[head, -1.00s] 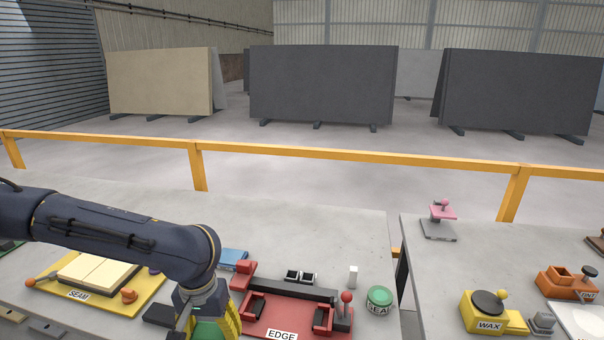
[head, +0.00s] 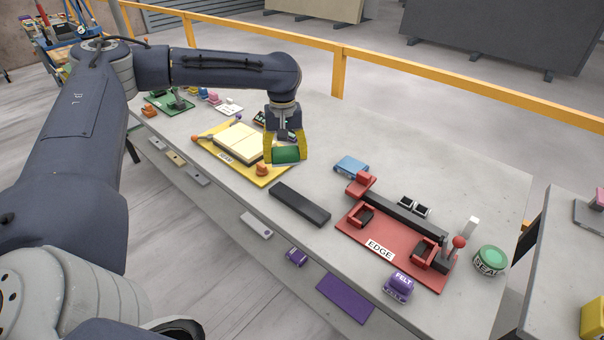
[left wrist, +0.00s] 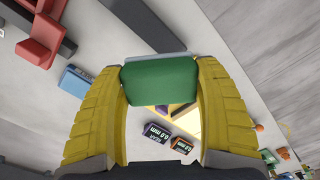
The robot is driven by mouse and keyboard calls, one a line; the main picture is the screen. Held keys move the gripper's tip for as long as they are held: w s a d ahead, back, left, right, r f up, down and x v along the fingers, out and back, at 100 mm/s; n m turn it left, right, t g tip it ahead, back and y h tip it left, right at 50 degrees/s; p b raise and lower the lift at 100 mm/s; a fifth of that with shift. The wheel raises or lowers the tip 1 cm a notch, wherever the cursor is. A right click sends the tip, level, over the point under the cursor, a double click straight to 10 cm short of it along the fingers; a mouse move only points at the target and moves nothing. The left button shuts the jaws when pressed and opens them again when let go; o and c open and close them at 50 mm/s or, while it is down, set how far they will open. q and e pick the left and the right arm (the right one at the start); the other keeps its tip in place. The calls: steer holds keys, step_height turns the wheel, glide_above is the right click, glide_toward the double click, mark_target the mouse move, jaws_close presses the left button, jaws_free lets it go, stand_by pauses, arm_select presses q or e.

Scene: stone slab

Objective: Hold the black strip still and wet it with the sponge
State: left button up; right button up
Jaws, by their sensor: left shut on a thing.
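The black strip (head: 299,203) lies flat on the grey stone table, left of the red EDGE fixture. My left gripper (head: 286,160) has its yellow fingers shut on a green block (head: 285,155), which looks like the sponge. In the head view it appears over the right edge of the yellow SEAM board, behind the strip and apart from it. The left wrist view shows the green block (left wrist: 161,80) between both fingers, with a pale layer along one edge. My right gripper is not in view.
The SEAM board (head: 219,149) lies left of the strip. The EDGE fixture (head: 383,244) holds a dark bar. A blue block (head: 350,167), a purple FELT block (head: 398,287) and a round green SEAL tin (head: 489,260) are around it.

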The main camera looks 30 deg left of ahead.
arm_select(q)
steer(key=a, duration=0.1)
steer(key=a+n, duration=0.1)
steer(key=shift+w+a+r, duration=0.2)
steer(key=shift+w+a, duration=0.1)
steer(key=shift+a, duration=0.05)
steer(key=shift+f, duration=1.95)
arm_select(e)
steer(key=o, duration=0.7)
